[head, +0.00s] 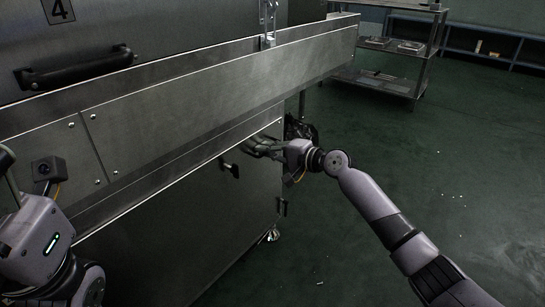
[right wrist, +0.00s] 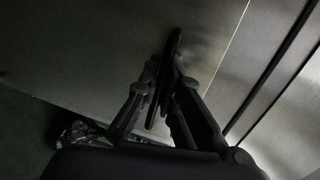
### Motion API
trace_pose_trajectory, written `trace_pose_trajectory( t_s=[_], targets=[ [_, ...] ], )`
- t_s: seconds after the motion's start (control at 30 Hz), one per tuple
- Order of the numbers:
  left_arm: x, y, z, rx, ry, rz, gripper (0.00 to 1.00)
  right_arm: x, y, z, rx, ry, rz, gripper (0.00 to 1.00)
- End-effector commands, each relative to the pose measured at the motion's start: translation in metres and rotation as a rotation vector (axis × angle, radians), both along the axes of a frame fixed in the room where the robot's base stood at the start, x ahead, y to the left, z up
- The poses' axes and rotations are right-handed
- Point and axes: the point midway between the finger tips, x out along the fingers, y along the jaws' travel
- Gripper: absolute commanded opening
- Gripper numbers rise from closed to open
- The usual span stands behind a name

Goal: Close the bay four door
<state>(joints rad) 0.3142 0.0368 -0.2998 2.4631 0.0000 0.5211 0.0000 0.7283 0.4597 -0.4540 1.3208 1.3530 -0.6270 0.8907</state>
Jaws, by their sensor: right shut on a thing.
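A plate marked 4 (head: 59,11) is on the steel upper front, above a long black bar handle (head: 75,70). Below a projecting steel ledge is a plain lower steel panel (head: 190,225) with a small black handle (head: 229,168). My right gripper (head: 250,149) is at this panel, just right of the visible part of that handle. In the right wrist view its fingers are shut on a dark, narrow handle-like piece (right wrist: 174,50) standing off the steel. I cannot tell how far the panel is open. My left gripper is cut off at the left edge and its fingers are hidden.
The steel ledge (head: 230,85) runs over my right gripper, with a bright latch (head: 267,22) on it. A wheeled foot (head: 270,235) is under the panel. A rack with trays (head: 378,84) stands behind. The green floor at right is open.

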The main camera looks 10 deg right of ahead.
Motion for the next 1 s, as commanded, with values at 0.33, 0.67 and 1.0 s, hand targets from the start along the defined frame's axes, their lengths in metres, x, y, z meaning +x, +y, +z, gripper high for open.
trace_pose_trajectory(
  t_s=[0.33, 0.67, 1.0],
  targets=[
    [0.0, 0.0, 0.0, 0.001, 0.002, 0.0, 0.57, 0.002, 0.0, 0.005, 0.003, -0.013, -0.006, 0.16],
    [0.0, 0.0, 0.0, 0.001, 0.002, -0.001, 0.57, 0.002, 0.002, 0.004, 0.003, -0.01, -0.004, 0.16],
    [0.0, 0.0, 0.0, 0.0, 0.003, 0.0, 0.57, -0.009, -0.007, 0.004, 0.001, -0.007, -0.002, 0.16]
  ],
)
